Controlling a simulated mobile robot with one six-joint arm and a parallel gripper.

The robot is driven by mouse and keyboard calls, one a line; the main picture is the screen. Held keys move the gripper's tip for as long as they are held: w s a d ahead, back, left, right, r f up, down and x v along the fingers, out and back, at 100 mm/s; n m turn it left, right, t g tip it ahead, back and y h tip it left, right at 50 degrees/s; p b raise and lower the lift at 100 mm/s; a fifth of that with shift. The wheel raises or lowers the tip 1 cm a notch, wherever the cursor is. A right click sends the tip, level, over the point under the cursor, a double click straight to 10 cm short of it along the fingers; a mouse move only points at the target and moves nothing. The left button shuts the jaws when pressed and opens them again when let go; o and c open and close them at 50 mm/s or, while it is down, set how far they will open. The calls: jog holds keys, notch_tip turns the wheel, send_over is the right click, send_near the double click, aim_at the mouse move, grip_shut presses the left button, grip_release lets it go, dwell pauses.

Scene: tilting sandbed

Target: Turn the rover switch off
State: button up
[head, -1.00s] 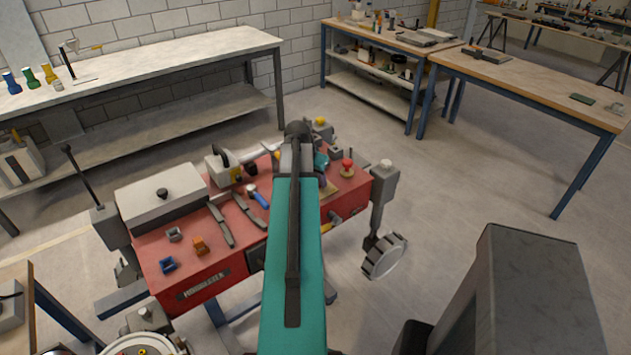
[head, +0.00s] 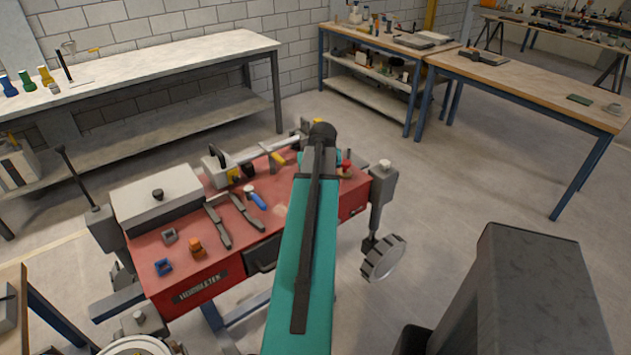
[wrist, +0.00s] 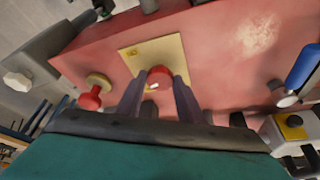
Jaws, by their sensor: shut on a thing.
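The rover is a red-topped unit (head: 185,240) in the middle of the head view. In the wrist view, a red-capped switch (wrist: 160,75) stands on a yellowish plate (wrist: 133,58) on the red top. My gripper (wrist: 158,88) has one finger on each side of the red cap and is shut on it. The switch's lower part and its lever position are hidden by the fingers. In the head view, my arm hides the gripper and the switch.
A red mushroom-shaped knob (wrist: 90,97) stands close left of my gripper in the wrist view. A blue-handled tool (head: 255,200), a grey box (head: 158,195) and small blocks lie on the rover top. Workbenches (head: 135,60) stand behind, with clear floor between.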

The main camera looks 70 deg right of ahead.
jog(key=n+t+y+b, duration=0.1)
jog(key=n, duration=0.4)
jog(key=shift+d, duration=0.2)
jog(key=shift+t+y, duration=0.3)
jog(key=o, duration=1)
jog(key=shift+o, duration=0.2)
jog(key=shift+s+r, duration=0.1)
jog(key=shift+s, duration=0.05)
jog(key=shift+b+v, duration=0.45)
jog(key=shift+v, duration=0.7)
jog(key=b+v, duration=0.2)
jog(key=v, duration=0.9)
jog(key=shift+r, duration=0.2)
